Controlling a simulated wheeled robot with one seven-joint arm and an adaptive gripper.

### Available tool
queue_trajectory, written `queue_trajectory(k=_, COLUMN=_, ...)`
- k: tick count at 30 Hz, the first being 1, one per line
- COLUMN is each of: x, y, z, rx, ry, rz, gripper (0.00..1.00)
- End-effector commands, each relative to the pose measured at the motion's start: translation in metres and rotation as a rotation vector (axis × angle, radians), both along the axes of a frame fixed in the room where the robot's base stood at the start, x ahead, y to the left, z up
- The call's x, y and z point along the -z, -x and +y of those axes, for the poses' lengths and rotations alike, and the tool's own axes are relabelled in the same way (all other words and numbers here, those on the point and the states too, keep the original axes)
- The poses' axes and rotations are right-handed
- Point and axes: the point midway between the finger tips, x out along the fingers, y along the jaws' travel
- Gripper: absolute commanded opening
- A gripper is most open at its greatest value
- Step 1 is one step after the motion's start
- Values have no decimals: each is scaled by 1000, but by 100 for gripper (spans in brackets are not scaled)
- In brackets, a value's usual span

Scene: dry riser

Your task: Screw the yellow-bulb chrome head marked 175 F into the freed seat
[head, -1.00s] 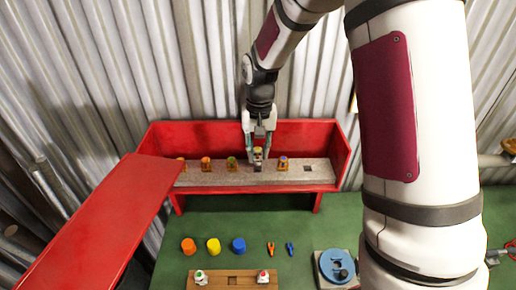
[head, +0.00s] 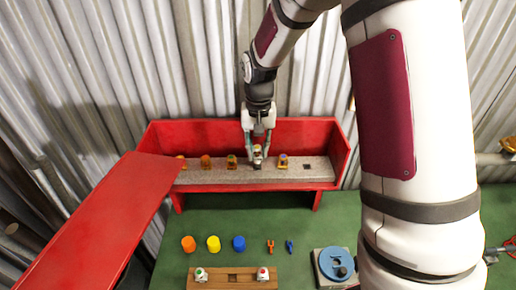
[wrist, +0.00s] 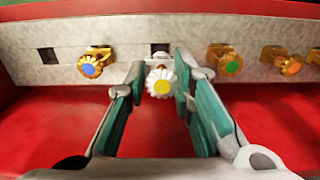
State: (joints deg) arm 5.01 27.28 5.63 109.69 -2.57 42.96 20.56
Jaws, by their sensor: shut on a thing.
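The yellow-bulb chrome head (wrist: 161,82) has a yellow centre and a pale scalloped rim in the wrist view. My gripper (wrist: 161,84) is shut on it, with one teal-lined finger on each side. In the head view my gripper (head: 258,148) is at the grey ledge, between the green-centred and blue-centred heads. A dark square seat (wrist: 160,48) shows just beyond the held head; I cannot tell whether the head touches it. The 175 F marking cannot be read.
Brass heads with blue (wrist: 90,66), green (wrist: 232,64) and orange (wrist: 290,65) centres flank the seat. Another empty square seat (wrist: 47,56) is at the far left. The red box's side wall (head: 341,160) is at the right. Coloured caps (head: 213,243) lie on the green table.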

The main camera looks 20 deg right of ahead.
Motion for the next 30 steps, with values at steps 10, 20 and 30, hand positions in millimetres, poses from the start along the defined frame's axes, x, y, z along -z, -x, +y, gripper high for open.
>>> queue_trajectory(k=10, x=3, y=0, z=0, rx=0, ry=0, rz=0, gripper=0)
queue_trajectory(k=20, x=11, y=0, z=0, rx=0, ry=0, rz=0, gripper=0)
queue_trajectory(k=30, x=19, y=0, z=0, rx=0, ry=0, rz=1, gripper=0)
